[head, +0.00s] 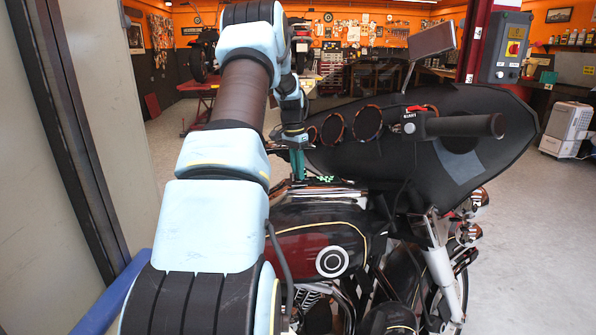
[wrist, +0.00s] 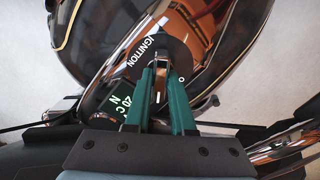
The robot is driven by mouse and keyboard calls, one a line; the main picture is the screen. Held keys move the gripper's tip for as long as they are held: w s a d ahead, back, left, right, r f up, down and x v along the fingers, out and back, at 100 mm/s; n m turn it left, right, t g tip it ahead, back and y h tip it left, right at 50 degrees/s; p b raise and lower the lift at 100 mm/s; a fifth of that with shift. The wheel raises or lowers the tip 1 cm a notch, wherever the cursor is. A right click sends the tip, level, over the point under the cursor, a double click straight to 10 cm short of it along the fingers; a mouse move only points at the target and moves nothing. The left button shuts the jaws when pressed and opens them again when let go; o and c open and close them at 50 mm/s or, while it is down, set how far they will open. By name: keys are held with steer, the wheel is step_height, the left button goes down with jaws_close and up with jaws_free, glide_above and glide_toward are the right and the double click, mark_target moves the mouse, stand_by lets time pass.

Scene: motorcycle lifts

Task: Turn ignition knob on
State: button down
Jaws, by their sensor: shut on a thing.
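The ignition switch shows in the wrist view as a round dark dial (wrist: 172,50) with white "IGNITION" lettering on its left and a small white mark on its right. The ignition knob (wrist: 160,77) is a narrow raised piece on it, partly hidden by my fingers. My gripper (wrist: 161,72) has green fingers, shut on the knob from both sides. In the head view my gripper (head: 297,163) reaches down over the motorcycle's tank top, behind the handlebar area. The knob cannot be made out there.
In the head view the dark fairing (head: 340,160) with round gauges (head: 367,122), the handlebar grip (head: 465,126) and the mirror (head: 432,40) stand close to my arm.

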steer(key=shift+m, duration=0.5)
steer(key=c, duration=0.8)
jaws_free()
steer(key=shift+o, duration=0.2)
step_height(320, 180, up, 11)
steer(key=a+b, duration=0.1)
steer(key=b, duration=0.1)
steer(key=shift+w+b, duration=0.25)
steer(key=shift+b, duration=0.05)
steer(key=shift+f, duration=0.1)
steer(key=s+f+n, duration=0.2)
steer(key=s+f, duration=0.1)
steer(key=s, duration=0.8)
steer(key=s+d+f+n+t, duration=0.1)
steer(key=s+f+n, duration=0.2)
steer(key=s, duration=0.9)
steer(key=s+d+f+n, duration=0.1)
steer(key=s+f+n, duration=0.2)
steer(key=s, duration=0.9)
steer(key=shift+t+y, duration=0.4)
